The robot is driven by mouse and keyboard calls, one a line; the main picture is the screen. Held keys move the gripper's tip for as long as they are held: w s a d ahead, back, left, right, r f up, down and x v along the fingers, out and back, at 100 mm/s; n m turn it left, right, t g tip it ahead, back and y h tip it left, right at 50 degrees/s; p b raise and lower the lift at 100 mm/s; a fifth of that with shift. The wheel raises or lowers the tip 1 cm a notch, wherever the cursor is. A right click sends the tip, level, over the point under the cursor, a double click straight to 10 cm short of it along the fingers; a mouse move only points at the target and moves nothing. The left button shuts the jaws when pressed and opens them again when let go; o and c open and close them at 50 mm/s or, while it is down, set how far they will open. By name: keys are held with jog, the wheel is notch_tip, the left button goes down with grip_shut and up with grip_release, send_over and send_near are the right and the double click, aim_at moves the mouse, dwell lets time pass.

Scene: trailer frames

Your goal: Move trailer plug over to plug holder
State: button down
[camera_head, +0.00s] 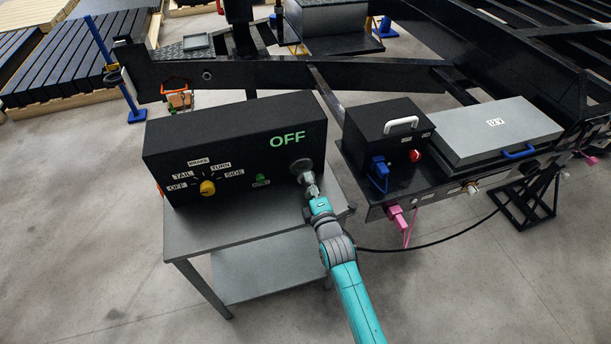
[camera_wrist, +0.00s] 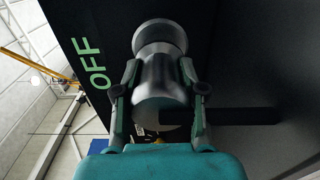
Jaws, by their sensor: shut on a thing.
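The trailer plug (camera_wrist: 162,85) is a grey metal cylinder with a wider round end. In the wrist view my gripper (camera_wrist: 160,90) has a finger on each side of it and is shut on it. The wide end meets the front of the black control box (camera_head: 230,150), below and right of the green OFF text. In the head view the plug (camera_head: 303,166) shows at the box's right front, with my gripper (camera_head: 311,188) just below it. I cannot tell whether the plug is fully seated. I cannot make out which part is the plug holder.
The box stands on a grey table (camera_head: 240,232) with a lower shelf. To the right is the trailer front with a black case (camera_head: 388,130), a grey case (camera_head: 495,130) and a pink connector (camera_head: 397,219). A black cable (camera_head: 430,243) sags from there towards my arm. Floor in front is clear.

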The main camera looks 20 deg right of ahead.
jog(key=shift+s, duration=1.05)
